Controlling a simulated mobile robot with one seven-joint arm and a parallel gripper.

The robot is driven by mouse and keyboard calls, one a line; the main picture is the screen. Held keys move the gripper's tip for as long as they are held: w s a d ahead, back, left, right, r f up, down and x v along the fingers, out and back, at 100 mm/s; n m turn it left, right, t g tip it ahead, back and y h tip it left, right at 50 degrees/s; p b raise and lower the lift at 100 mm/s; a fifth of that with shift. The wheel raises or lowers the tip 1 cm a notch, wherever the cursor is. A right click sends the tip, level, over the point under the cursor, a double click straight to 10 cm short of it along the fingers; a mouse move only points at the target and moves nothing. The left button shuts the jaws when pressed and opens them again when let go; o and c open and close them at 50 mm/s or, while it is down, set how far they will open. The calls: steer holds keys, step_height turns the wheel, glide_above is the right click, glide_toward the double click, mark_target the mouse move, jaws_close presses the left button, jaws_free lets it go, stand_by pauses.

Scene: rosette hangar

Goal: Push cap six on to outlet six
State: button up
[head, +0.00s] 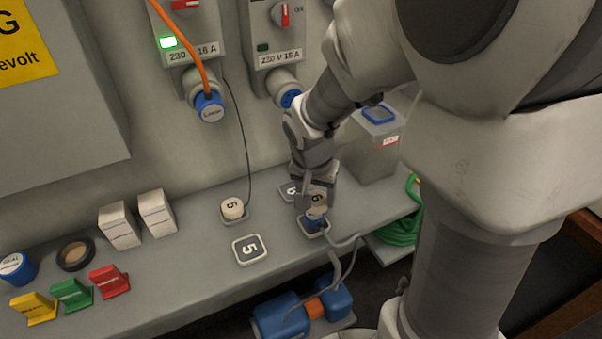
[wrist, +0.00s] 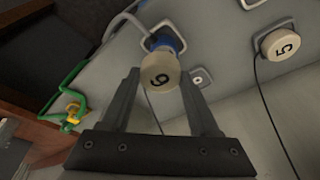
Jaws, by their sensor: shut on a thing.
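Cap six (head: 317,200) is a cream round cap marked 6. My gripper (head: 315,193) is shut on it, above the bench near its front edge. In the wrist view, cap six (wrist: 160,75) sits between the fingertips, its numbered face towards the camera. A blue fitting (head: 314,220) with a grey cable shows just beyond the cap, within a white-edged square on the bench. I cannot tell whether the cap touches it. A wall outlet (head: 289,98) with a blue face stands above, behind my arm; no number six is readable on it.
Cap five (head: 232,208) stands on the bench on a black cord, near a square label 5 (head: 250,249). A grey bin (head: 377,140) stands right of my gripper. A green hose (head: 402,222) hangs at the right end.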

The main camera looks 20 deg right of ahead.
steer(key=s+d, duration=0.1)
steer(key=s, duration=0.6)
steer(key=shift+s+d, duration=0.25)
steer(key=shift+s, duration=0.05)
steer(key=shift+s, duration=0.1)
